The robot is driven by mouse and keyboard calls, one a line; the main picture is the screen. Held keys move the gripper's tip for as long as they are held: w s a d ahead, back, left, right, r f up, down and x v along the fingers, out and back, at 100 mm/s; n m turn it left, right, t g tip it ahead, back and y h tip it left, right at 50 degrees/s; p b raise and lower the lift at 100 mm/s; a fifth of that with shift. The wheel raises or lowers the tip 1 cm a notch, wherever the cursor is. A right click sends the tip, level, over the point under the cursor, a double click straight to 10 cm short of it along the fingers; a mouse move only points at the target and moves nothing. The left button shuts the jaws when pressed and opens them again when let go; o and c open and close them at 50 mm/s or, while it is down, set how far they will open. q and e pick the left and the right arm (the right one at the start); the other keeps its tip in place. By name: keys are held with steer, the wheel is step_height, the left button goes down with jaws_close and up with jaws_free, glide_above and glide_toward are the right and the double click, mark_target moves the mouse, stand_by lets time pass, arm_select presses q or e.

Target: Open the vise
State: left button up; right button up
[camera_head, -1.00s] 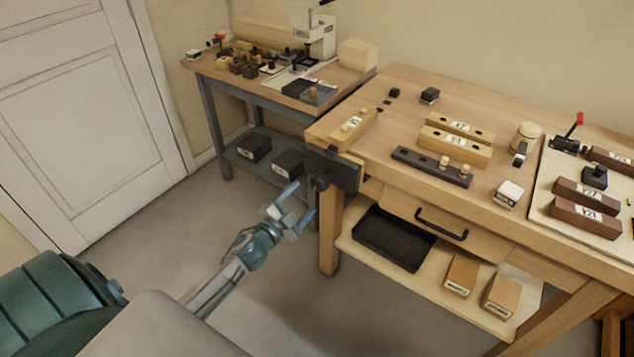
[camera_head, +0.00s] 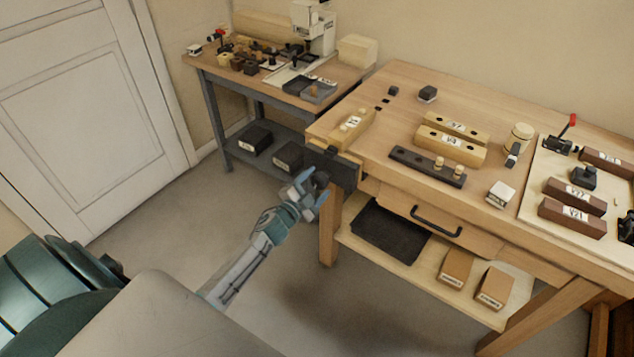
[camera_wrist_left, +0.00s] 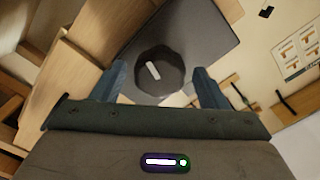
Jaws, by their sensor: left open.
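The vise (camera_head: 332,167) is a dark block mounted on the left front end of the wooden workbench. Its round dark knob (camera_head: 321,180) faces outward, and a pale wooden block marked with a label (camera_head: 350,127) lies on the bench right behind it. My left gripper (camera_head: 312,190) is open, with its two blue fingers at the knob. In the left wrist view the knob (camera_wrist_left: 160,75), with a white mark, sits between the open fingers, ahead of the dark vise plate (camera_wrist_left: 205,35). I cannot tell whether the fingers touch it. My right gripper is not in view.
The workbench (camera_head: 395,110) carries labelled blocks (camera_head: 450,147), a dark peg rail (camera_head: 428,166) and a pale board at right. A drawer handle (camera_head: 436,222) and a lower shelf with a black tray (camera_head: 390,235) are below. The floor left of the bench is clear.

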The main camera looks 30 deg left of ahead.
arm_select(q)
steer(key=shift+c, duration=0.5)
steer(key=c, duration=0.7)
steer(key=shift+r+n+p, duration=0.1)
steer(key=shift+n+p, duration=0.45)
steer(key=shift+n, duration=0.15)
steer(key=shift+n+p, duration=0.6)
steer(key=shift+n, duration=0.7)
steer(key=shift+s, duration=0.1)
